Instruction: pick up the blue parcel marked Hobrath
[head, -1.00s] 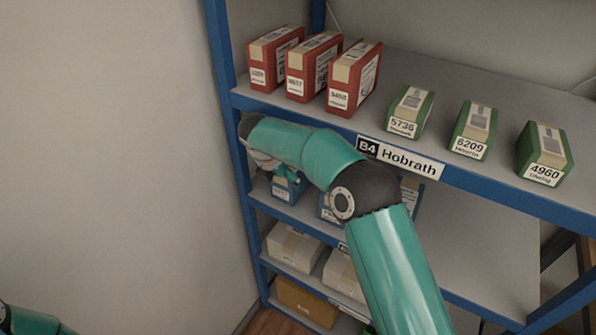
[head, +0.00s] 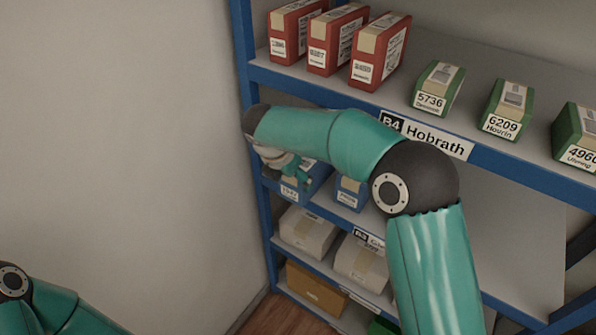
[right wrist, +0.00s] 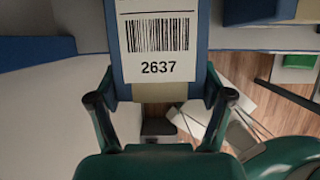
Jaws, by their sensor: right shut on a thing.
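In the head view my right gripper (head: 291,166) is at the left end of the shelf below the B4 Hobrath sign, partly hidden by its own arm. It is shut on a blue parcel (head: 290,192) with a white label. In the right wrist view the fingers (right wrist: 160,98) grip both sides of this blue parcel (right wrist: 160,45). Its label shows a barcode and 2637; I cannot read a name on it. I cannot tell whether it is clear of the shelf. A second blue parcel (head: 351,192) stands to its right. My left gripper is out of the picture.
The sign (head: 425,136) is on the edge of the shelf above, which holds red parcels (head: 332,40) and green parcels (head: 507,110). White parcels (head: 307,231) and a brown box (head: 316,288) stand below. A blue post (head: 246,60) and the wall (head: 120,130) are close on the left.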

